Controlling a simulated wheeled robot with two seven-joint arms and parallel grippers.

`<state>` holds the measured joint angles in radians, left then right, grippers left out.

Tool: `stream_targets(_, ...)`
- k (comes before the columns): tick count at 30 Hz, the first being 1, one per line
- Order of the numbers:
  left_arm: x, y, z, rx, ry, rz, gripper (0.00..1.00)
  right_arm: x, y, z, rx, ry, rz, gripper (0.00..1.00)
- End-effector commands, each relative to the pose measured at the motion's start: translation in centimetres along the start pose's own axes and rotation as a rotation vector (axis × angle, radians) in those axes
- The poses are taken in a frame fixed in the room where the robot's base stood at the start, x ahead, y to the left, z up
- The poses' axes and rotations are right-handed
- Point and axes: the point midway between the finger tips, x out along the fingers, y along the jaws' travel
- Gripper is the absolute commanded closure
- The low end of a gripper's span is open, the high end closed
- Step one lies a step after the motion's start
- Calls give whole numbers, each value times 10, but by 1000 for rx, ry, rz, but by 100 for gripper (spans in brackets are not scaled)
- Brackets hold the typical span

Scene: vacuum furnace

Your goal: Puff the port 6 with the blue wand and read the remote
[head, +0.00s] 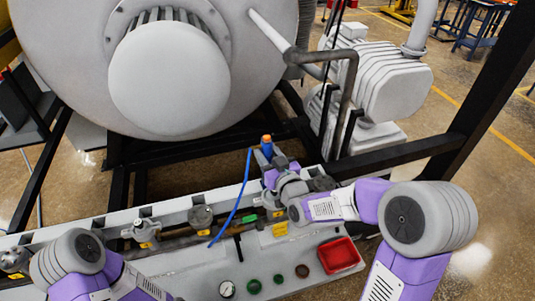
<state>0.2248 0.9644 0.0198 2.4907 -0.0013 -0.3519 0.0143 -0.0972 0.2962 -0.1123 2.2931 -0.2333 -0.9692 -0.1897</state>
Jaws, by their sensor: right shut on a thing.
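My right gripper (271,166) is shut on the blue wand (266,152), whose orange end points up. A thin blue hose (238,199) hangs from near the wand down to the rail. The gripper is above the right part of a pale rail that carries several port fittings, among them one at left centre (145,229) and one further right (201,215). Yellow tags sit by them, but their numbers are too small to read, so I cannot tell which is port 6. The wand's lower end is hidden by my gripper. I cannot make out a remote. My left gripper is out of view.
The large grey furnace vessel (60,60) stands behind the black frame. A pump (385,85) stands at back right, and a bent pipe (350,90) rises near my right gripper.

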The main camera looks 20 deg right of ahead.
Motion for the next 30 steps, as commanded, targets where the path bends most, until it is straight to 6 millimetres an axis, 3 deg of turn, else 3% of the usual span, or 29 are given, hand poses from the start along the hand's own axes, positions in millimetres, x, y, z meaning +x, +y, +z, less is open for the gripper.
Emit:
stream_targets(29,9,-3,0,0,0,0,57,0,0,4,0,3,0,100)
stream_targets(30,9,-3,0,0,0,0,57,0,0,3,0,3,0,57)
